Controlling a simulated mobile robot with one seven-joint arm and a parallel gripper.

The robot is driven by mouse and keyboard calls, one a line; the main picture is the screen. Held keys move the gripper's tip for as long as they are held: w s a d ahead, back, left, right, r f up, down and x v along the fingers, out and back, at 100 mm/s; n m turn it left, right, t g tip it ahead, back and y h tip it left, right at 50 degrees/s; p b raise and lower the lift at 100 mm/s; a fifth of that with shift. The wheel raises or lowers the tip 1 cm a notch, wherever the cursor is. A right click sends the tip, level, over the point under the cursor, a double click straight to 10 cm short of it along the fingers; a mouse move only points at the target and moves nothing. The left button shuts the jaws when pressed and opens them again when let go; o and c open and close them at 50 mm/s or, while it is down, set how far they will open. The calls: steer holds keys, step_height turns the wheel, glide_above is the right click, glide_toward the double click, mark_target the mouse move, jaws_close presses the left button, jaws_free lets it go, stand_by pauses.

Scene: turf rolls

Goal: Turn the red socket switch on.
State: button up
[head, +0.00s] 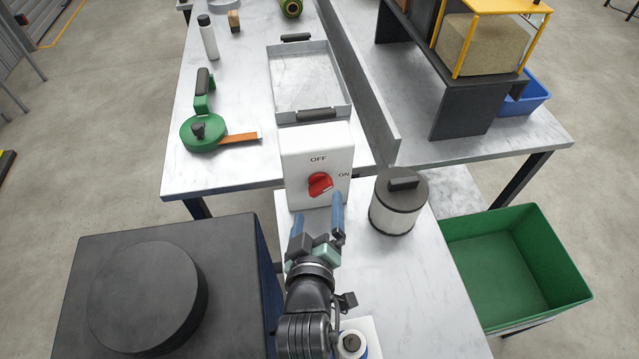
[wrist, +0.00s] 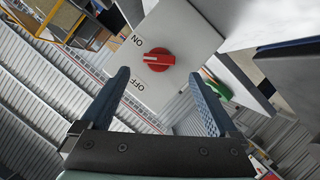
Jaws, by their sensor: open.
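The red rotary switch knob (head: 320,185) sits on the front of a white box (head: 318,143), marked OFF above and ON to the right. The knob also shows in the wrist view (wrist: 160,59); its white mark points between the two labels. My gripper (head: 318,211) is open and empty just in front of the box. In the wrist view, the blue fingers of my gripper (wrist: 159,76) stand wide apart, with the knob beyond and between their tips. I see no contact with the knob.
A white canister with a dark lid (head: 394,204) stands right of the box. A dark block with a round top (head: 147,297) is at left, a green bin (head: 510,265) at right. A grey tray (head: 342,75) and green tape tool (head: 202,132) lie behind.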

mark_target(320, 191)
steer(key=shift+x, duration=3.35)
steer(key=shift+r, duration=0.1)
steer(key=shift+p, duration=0.3)
steer(key=c, duration=1.4)
